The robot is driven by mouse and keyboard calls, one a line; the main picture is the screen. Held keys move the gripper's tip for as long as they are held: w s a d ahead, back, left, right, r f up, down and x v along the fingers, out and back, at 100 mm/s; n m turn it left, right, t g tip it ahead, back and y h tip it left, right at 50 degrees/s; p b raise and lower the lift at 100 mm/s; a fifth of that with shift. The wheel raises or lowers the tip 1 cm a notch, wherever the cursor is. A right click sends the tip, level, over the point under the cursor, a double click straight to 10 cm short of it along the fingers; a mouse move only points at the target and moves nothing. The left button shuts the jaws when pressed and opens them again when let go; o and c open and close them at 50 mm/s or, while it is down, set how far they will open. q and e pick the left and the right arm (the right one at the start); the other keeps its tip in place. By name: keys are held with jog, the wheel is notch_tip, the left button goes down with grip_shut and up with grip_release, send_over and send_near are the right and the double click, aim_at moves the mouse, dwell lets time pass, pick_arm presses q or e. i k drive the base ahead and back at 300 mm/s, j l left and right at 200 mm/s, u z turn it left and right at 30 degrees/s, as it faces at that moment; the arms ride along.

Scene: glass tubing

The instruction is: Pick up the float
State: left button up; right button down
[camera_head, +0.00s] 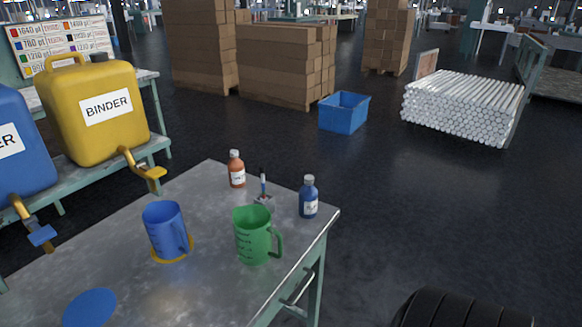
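On the metal table (205,285), a small slim upright piece (263,185) with a dark top and a blue and white body stands on a small grey base. It may be the float, but it is too small to tell. It stands between an orange-brown bottle (236,172) and a blue bottle (308,198), behind a green measuring jug (254,236). The jug's rim comes close to its base in the picture. Neither of my grippers is in view.
A blue jug (165,230) stands on a yellow ring; a blue disc (90,307) lies at the near left. A yellow binder container (100,125) with a tap is on the left bench. A black ribbed shape (460,308) is at lower right.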

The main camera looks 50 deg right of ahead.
aim_at(264, 199)
jog(key=z, duration=1.35)
jog(key=i+l+u, duration=0.7)
jog(key=l+u, duration=0.25)
